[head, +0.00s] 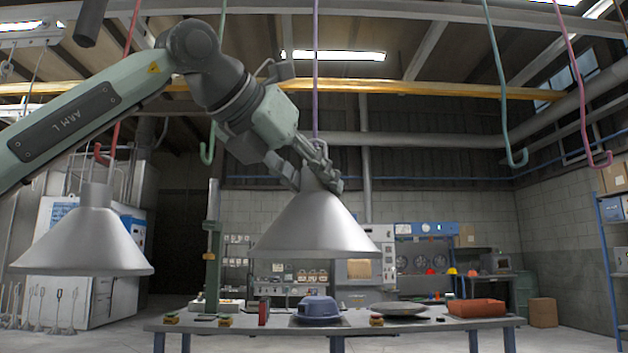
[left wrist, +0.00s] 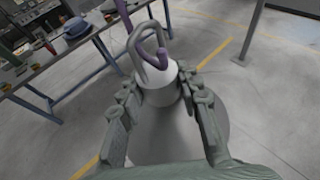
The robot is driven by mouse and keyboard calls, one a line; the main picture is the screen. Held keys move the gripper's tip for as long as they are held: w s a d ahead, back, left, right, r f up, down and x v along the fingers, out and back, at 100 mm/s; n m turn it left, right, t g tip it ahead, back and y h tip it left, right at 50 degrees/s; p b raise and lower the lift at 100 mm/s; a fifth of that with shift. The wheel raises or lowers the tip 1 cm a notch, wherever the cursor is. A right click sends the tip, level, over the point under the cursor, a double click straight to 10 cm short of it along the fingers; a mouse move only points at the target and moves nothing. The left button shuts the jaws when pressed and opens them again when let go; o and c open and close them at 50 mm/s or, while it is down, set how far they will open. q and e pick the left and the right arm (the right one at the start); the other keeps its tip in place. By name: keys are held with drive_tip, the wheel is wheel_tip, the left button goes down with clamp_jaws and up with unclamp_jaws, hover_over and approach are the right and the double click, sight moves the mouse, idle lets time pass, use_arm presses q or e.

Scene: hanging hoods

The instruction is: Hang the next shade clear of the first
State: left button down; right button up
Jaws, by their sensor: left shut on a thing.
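My left gripper (head: 322,180) is shut on the neck of a grey cone-shaped shade (head: 315,228), which it holds upright above the table. In the left wrist view the fingers (left wrist: 168,100) sit on both sides of the shade's pale neck (left wrist: 160,86). The shade's grey loop (left wrist: 143,42) crosses the purple hook (left wrist: 162,52) there and appears threaded by it; whether it bears weight I cannot tell. In the head view the purple hook's rod (head: 316,80) comes straight down to the gripper. Another grey shade (head: 85,240) hangs at the left below the red hook (head: 101,155). My right gripper is not in view.
An empty green hook (head: 207,150) hangs between the two shades. A teal hook (head: 517,158) and a pink hook (head: 600,160) hang empty at the right. The table (head: 250,328) below holds a blue hood (head: 318,308), a grey dish (head: 398,309) and an orange tray (head: 476,308).

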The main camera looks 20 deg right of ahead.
use_arm(q)
drive_tip(key=shift+f+b, duration=1.15)
drive_tip(key=shift+f, duration=0.15)
drive_tip(key=c, duration=1)
unclamp_jaws()
drive_tip(key=v, duration=1.2)
